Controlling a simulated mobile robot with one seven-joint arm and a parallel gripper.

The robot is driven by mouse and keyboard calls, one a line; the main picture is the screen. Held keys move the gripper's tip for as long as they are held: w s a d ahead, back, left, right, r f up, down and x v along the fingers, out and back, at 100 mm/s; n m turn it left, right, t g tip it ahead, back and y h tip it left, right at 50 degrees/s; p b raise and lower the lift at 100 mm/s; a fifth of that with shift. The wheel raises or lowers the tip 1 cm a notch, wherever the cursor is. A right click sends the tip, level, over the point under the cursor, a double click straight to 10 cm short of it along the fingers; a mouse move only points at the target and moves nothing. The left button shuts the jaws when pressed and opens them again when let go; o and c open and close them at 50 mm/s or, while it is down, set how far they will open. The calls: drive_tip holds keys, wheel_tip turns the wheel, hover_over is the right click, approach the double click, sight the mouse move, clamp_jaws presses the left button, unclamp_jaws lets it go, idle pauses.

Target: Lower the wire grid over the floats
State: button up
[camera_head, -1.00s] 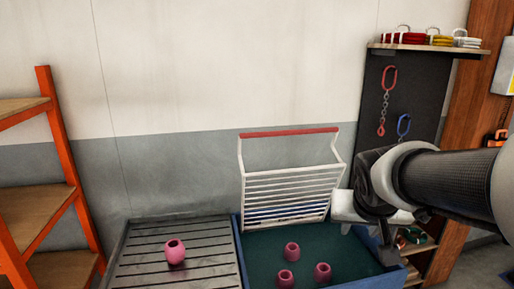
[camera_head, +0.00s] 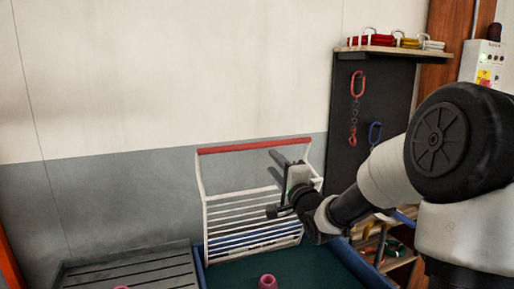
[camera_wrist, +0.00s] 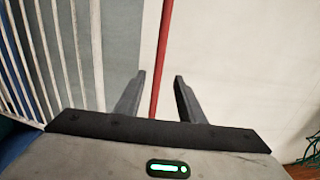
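The white wire grid (camera_head: 250,224) stands raised at the back of the blue-edged tank (camera_head: 198,270), with a red bar (camera_head: 235,148) along its top. One pink float (camera_head: 267,282) shows in the tank at the bottom edge of the head view. My gripper (camera_head: 279,186) is in front of the grid's right part, below the red bar in the head view. In the wrist view its two fingers (camera_wrist: 157,90) are apart and empty, and the red bar (camera_wrist: 164,45) runs between them in the picture. I cannot tell how far beyond the fingertips the bar lies.
A slatted grey table (camera_head: 130,272) adjoins the tank on the left, with the top of another pink float (camera_head: 121,287) just showing. A dark rack (camera_head: 372,110) with hanging chain hooks and a shelf (camera_head: 395,47) stands on the right. The wall is close behind the grid.

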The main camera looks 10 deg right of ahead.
sight(259, 147)
drive_tip(key=x, duration=1.4)
drive_tip(key=shift+f+p, duration=0.1)
drive_tip(key=shift+p, duration=0.3)
drive_tip(key=shift+s, duration=0.1)
drive_tip(key=shift+c, duration=0.2)
clamp_jaws()
